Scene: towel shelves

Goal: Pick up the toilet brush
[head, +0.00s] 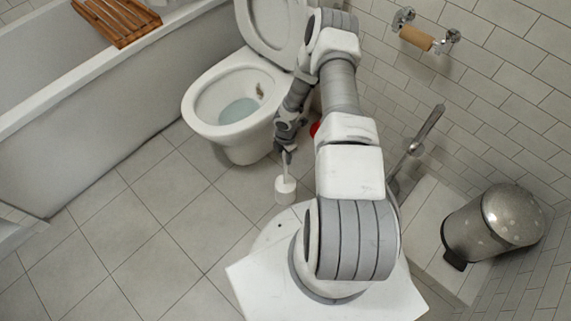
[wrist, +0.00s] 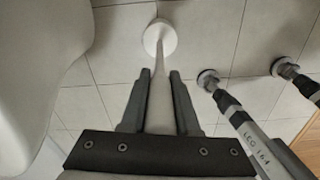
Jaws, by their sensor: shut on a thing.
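The toilet brush (head: 286,188) is white, with a slim handle and a wider round white lower end, to the right of and in front of the toilet bowl. My gripper (head: 287,152) is shut on the upper part of its handle. In the wrist view the handle (wrist: 160,85) runs between the two dark fingers of my gripper (wrist: 158,75), and the round white end (wrist: 160,38) lies beyond them over the floor tiles. I cannot tell whether that end touches the floor.
The toilet (head: 217,110) stands close to my gripper on the left. A bathtub (head: 100,95) with a wooden rack (head: 117,18) is further left. Grey crutch-like poles (wrist: 236,115) stand close on the right in the wrist view. A metal bin (head: 490,224) is at right. The left floor is clear.

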